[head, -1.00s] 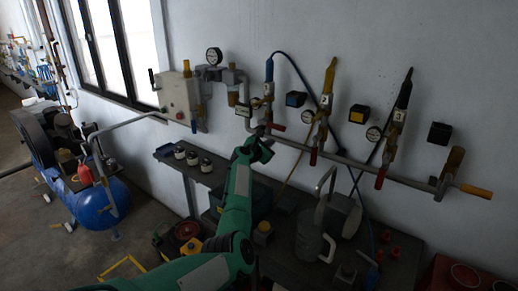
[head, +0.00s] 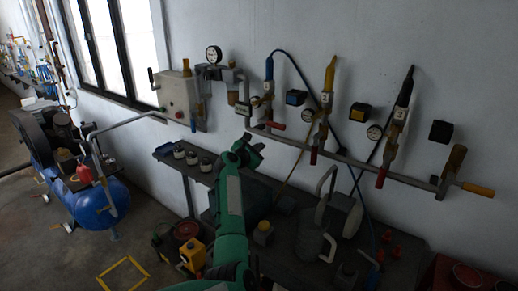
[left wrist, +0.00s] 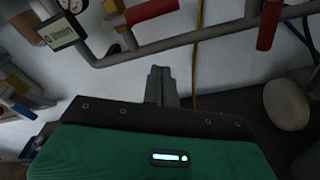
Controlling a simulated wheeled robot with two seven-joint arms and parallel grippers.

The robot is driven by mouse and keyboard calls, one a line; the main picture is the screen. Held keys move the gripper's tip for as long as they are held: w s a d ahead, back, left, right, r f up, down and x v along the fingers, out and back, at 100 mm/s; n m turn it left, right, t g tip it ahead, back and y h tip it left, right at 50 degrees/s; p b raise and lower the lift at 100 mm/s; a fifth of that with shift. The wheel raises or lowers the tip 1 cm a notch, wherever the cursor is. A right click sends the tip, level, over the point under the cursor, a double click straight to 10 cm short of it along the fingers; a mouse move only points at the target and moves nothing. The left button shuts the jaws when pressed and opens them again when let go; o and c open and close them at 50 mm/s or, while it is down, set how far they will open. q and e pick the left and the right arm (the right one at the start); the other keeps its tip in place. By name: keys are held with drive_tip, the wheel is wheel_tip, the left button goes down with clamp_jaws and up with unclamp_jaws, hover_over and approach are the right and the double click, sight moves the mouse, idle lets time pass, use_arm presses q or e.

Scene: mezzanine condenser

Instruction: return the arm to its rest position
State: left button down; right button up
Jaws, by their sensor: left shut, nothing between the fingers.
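My left arm, green with dark joints, comes up from the bottom of the head view. It ends in my left gripper (head: 254,144), which is dark and sits in front of the wall pipe (head: 345,160), near its left end. In the left wrist view the two grey fingers of my left gripper (left wrist: 160,72) are together with nothing between them. The pipe (left wrist: 165,42) crosses above the fingertips there, apart from them in the picture. My right gripper does not show.
Valves with red, yellow and black handles and gauges line the wall pipe. A dark bench (head: 288,236) below holds a grey jug (head: 312,244) and several small parts. A blue compressor tank (head: 98,205) stands at left. The floor between tank and bench is partly clear.

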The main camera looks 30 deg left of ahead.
use_arm(q)
drive_tip(key=s+d+f+m+g, duration=0.4)
drive_tip(key=s+d+f+m, duration=0.45)
drive_tip(key=s, duration=0.45)
drive_tip(key=s+d+f+m+g, duration=0.45)
drive_tip(key=s+f+m, duration=0.55)
drive_tip(key=s+f, duration=0.25)
drive_tip(key=s+d+m+g, duration=0.2)
drive_tip(key=s+d+m, duration=0.25)
drive_tip(key=s, duration=0.55)
drive_tip(key=s+d+m+g, duration=0.1)
drive_tip(key=s+d+m, duration=0.35)
drive_tip(key=s, duration=0.55)
drive_tip(key=s+d+m+g, duration=0.2)
drive_tip(key=s+d+m, duration=0.25)
drive_tip(key=s, duration=0.65)
wheel_tip(320, 180, down, 32)
drive_tip(key=s+a+f+g, duration=0.1)
drive_tip(key=s+a+f, duration=0.1)
drive_tip(key=s+f, duration=0.7)
drive_tip(key=s+a+f+g+b, duration=0.1)
drive_tip(key=s+f, duration=0.9)
drive_tip(key=f, duration=0.1)
drive_tip(key=shift+a+f+m, duration=0.3)
drive_tip(key=shift+a+f, duration=0.05)
